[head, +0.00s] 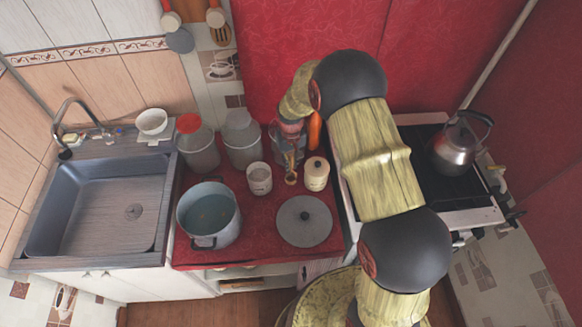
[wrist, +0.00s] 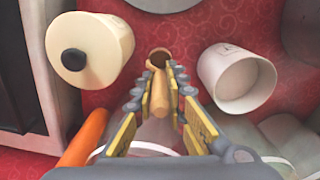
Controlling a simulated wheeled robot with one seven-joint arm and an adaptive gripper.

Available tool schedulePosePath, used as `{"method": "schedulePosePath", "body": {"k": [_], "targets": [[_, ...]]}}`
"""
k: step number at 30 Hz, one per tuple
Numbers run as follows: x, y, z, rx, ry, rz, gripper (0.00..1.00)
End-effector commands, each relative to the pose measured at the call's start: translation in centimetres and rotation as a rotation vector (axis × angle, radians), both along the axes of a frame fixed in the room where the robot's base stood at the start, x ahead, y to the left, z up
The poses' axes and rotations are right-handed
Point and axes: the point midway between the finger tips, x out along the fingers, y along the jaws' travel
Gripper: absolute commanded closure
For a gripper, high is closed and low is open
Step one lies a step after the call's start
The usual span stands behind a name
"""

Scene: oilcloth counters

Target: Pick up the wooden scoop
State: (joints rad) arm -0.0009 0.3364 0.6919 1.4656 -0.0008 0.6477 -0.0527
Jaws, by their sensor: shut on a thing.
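The wooden scoop (wrist: 161,72) is between the two fingers of my gripper (wrist: 161,88) in the wrist view. Its light brown handle lies between the finger pads, and its small round bowl end shows just beyond the fingertips. In the head view the scoop (head: 291,178) shows as a small brown shape above the red counter, below my gripper. My gripper is shut on the scoop. Part of the scoop is hidden by the fingers, and I cannot tell whether it touches the counter.
A cream lidded jar (wrist: 88,48) and a white mug (wrist: 236,78) stand close on either side. An orange object (wrist: 84,138) is near the fingers. A pot (head: 208,214), a grey lid (head: 304,221), glass jars (head: 243,142) and a kettle (head: 457,148) stand around.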

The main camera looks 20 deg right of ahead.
Motion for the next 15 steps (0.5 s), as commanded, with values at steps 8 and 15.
{"method": "schedulePosePath", "body": {"k": [8,15], "targets": [[0.1,0.0,1.5,0.0,-0.002,0.0,1.0],[-1.6,0.0,5.3,0.0,-0.003,0.0,1.0]]}}
